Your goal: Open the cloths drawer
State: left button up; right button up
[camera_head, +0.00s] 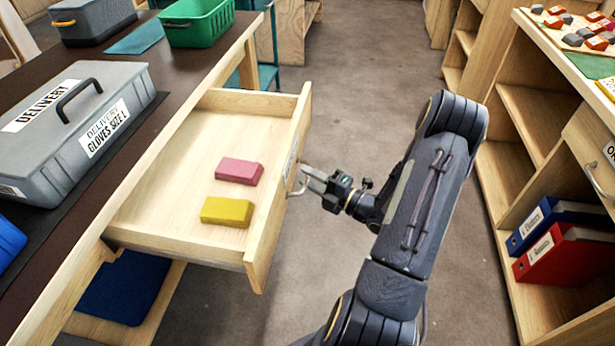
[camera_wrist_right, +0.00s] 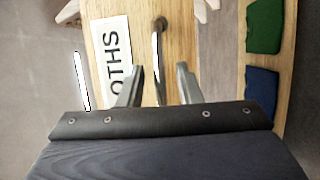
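The wooden cloths drawer (camera_head: 165,192) is pulled well out from the bench on the left. A pink folded cloth or block (camera_head: 239,171) and a yellow one (camera_head: 227,212) lie inside it. In the right wrist view its front bears a white label (camera_wrist_right: 113,62) with the letters "OTHS" legible. My right gripper (camera_head: 309,179) is at the drawer's metal handle (camera_head: 292,187). In the wrist view the handle (camera_wrist_right: 158,55) runs between the two fingers, with a gap on each side, so the gripper is open around it. My left gripper is out of view.
A grey delivery case (camera_head: 75,125), a green basket (camera_head: 199,24) and a grey bin (camera_head: 92,20) stand on the bench. A blue cloth (camera_head: 125,288) lies on a shelf below the drawer. Wooden shelves (camera_head: 540,115) with binders stand at right. Floor between is clear.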

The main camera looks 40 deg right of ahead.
jog(key=v, duration=0.6)
jog(key=shift+s, duration=0.4)
jog(key=shift+s+d, duration=0.1)
jog(key=shift+d, duration=0.05)
